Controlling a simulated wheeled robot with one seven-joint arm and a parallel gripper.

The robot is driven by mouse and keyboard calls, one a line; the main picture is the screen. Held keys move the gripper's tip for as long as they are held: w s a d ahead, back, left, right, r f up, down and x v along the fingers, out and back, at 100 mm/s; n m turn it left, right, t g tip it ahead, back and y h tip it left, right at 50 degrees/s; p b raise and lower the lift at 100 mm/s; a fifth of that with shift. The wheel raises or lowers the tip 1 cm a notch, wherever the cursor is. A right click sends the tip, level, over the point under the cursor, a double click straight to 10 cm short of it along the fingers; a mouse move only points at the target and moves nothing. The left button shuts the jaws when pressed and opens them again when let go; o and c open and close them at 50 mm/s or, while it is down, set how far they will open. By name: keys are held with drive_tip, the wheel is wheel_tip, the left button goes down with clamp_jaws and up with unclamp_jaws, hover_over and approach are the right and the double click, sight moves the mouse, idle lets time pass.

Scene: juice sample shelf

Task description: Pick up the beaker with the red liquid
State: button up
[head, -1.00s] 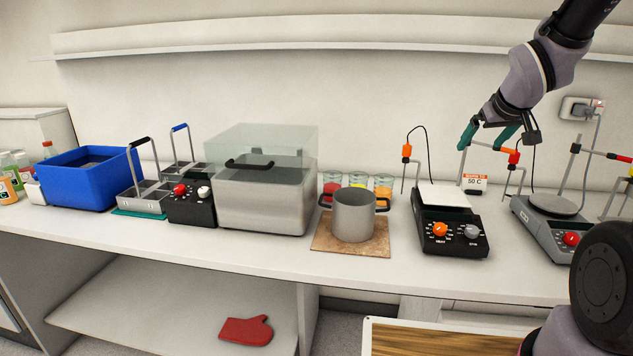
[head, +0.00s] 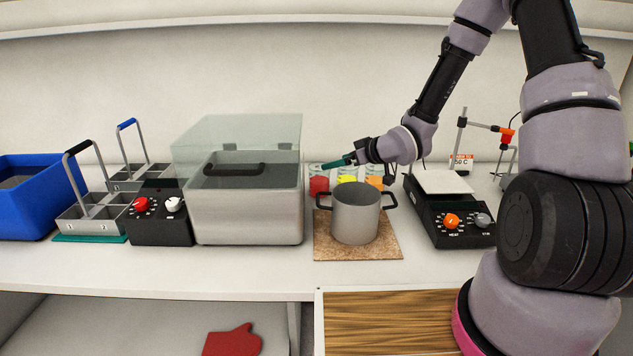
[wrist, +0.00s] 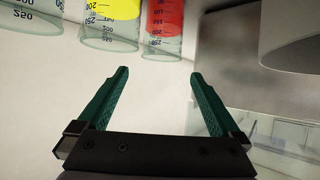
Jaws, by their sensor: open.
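The beaker with the red liquid (head: 319,184) stands on the counter behind the pot, at the left end of a row of beakers. In the wrist view the red beaker (wrist: 164,28) shows at the top, beyond and between the two fingers. My gripper (head: 343,162) reaches in from the right, above the row of beakers. It also shows in the wrist view (wrist: 156,80), open and empty, with green fingers apart. The fingertips do not touch the red beaker.
A yellow beaker (head: 347,178) and an orange beaker (head: 375,181) stand to the right of the red one. A grey pot (head: 355,218) on a brown board (head: 330,245) stands in front. A lidded water bath (head: 247,212) is close on the left, a hotplate (head: 455,236) on the right.

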sight(319, 180)
drive_tip(key=x, duration=0.6)
drive_tip(key=shift+w+a+f, duration=0.15)
drive_tip(key=shift+a+f, duration=0.15)
clamp_jaws()
